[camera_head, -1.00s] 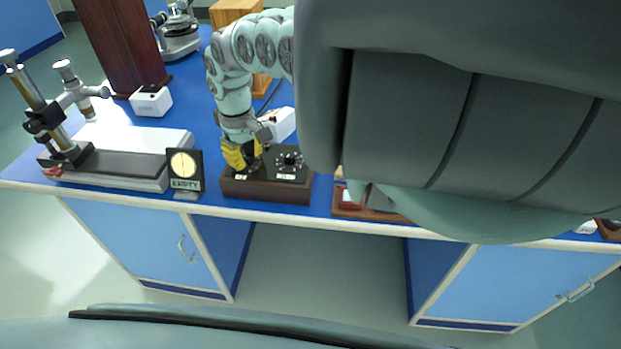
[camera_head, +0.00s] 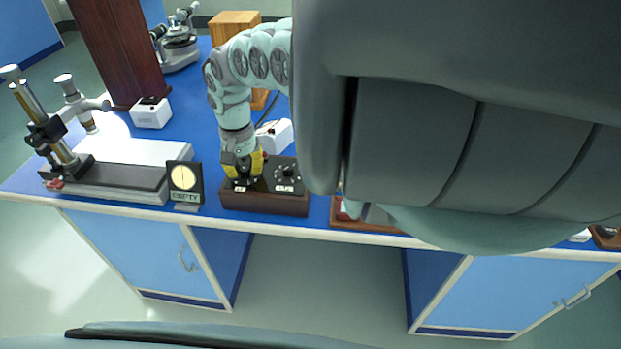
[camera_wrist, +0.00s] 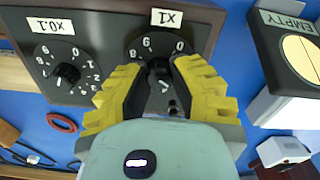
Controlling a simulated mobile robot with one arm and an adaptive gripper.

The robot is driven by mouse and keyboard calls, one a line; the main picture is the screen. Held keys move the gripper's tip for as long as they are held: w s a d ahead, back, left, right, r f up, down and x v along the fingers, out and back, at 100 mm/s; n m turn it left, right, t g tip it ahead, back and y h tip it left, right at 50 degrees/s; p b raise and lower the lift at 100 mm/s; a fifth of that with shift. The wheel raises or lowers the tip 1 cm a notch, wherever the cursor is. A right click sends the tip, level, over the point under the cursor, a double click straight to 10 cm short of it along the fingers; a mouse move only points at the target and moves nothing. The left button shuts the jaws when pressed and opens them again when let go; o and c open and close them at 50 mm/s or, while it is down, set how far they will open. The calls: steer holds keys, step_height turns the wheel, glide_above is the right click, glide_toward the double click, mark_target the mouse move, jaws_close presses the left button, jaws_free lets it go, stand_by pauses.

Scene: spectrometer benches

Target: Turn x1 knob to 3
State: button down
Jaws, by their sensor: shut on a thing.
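The dark dial box (camera_head: 265,203) stands on the blue bench and carries two dials. In the wrist view the X1 label (camera_wrist: 167,17) lies beside the dial under my gripper, and the X0.1 label (camera_wrist: 50,26) marks the other dial. My gripper (camera_wrist: 158,72), with yellow fingers, is shut on the X1 knob (camera_wrist: 159,65); in the head view it is over the left dial (camera_head: 243,171). The fingers hide much of the X1 scale, and I cannot tell which number the knob points to. The X0.1 knob (camera_wrist: 67,73) is untouched.
A small "EMPTY" gauge (camera_head: 185,180) stands just left of the box. A white instrument with a brass post (camera_head: 112,178) is further left. A white box (camera_head: 275,136) is behind. My own arm covers the right side of the head view.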

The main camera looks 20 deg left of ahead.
mark_target(245, 167)
steer(key=shift+w+m, duration=0.1)
steer(key=shift+m, duration=0.3)
steer(key=c, duration=0.7)
jaws_free()
steer(key=shift+c, duration=0.2)
steer(key=shift+r, duration=0.15)
step_height(245, 167, up, 12)
stand_by(0.4)
